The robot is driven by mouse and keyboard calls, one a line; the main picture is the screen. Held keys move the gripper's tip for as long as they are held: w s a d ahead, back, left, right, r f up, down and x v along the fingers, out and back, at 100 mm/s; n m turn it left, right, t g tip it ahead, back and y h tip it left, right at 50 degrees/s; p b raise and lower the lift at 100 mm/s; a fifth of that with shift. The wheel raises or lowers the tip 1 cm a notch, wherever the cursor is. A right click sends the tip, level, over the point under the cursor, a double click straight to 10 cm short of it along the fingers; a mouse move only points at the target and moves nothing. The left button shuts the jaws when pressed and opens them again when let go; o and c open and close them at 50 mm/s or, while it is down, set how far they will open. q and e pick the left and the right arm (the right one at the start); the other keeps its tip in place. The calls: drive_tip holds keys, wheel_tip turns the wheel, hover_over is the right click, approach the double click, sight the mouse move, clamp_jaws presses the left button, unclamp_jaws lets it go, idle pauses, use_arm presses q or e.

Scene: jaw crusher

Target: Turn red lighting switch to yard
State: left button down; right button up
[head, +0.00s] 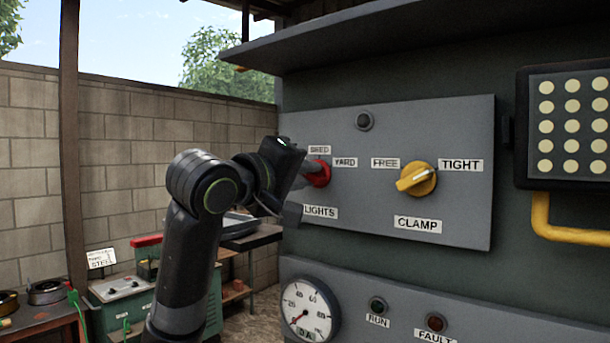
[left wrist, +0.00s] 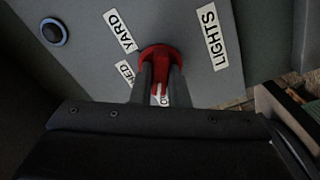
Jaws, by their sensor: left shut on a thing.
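The red lighting switch (head: 321,173) sits on the grey panel, with SHED above it, YARD (head: 345,162) to its upper right and LIGHTS below. My left gripper (head: 307,171) comes in from the left and is shut on the switch, hiding much of it. In the left wrist view the red switch (left wrist: 160,51) shows between and beyond the two fingers (left wrist: 161,77). A partly hidden label shows between the fingers there. I cannot tell exactly which label the knob points to. My right gripper is not in view.
A yellow CLAMP knob (head: 416,179) stands right of the switch, between FREE and TIGHT. A dark round button (head: 364,121) is above. A gauge (head: 308,310) and RUN and FAULT lamps are below. A dotted box (head: 570,127) with a yellow pipe is at the right.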

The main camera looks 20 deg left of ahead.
use_arm(q)
drive_tip(key=shift+m, duration=0.3)
drive_tip(key=m+b, duration=0.2)
drive_tip(key=m, duration=0.2)
drive_tip(key=shift+f+m, duration=0.1)
drive_tip(key=shift+m, duration=0.2)
drive_tip(key=m+b, duration=0.1)
drive_tip(key=m, duration=0.5)
drive_tip(key=shift+b, duration=0.35)
drive_tip(key=m+b, duration=0.1)
drive_tip(key=m, duration=0.5)
drive_tip(key=shift+d+m, duration=0.1)
drive_tip(key=shift+m, duration=0.3)
drive_tip(key=m, duration=0.5)
drive_tip(key=shift+m+b, duration=0.3)
drive_tip(key=c, duration=1.4)
unclamp_jaws()
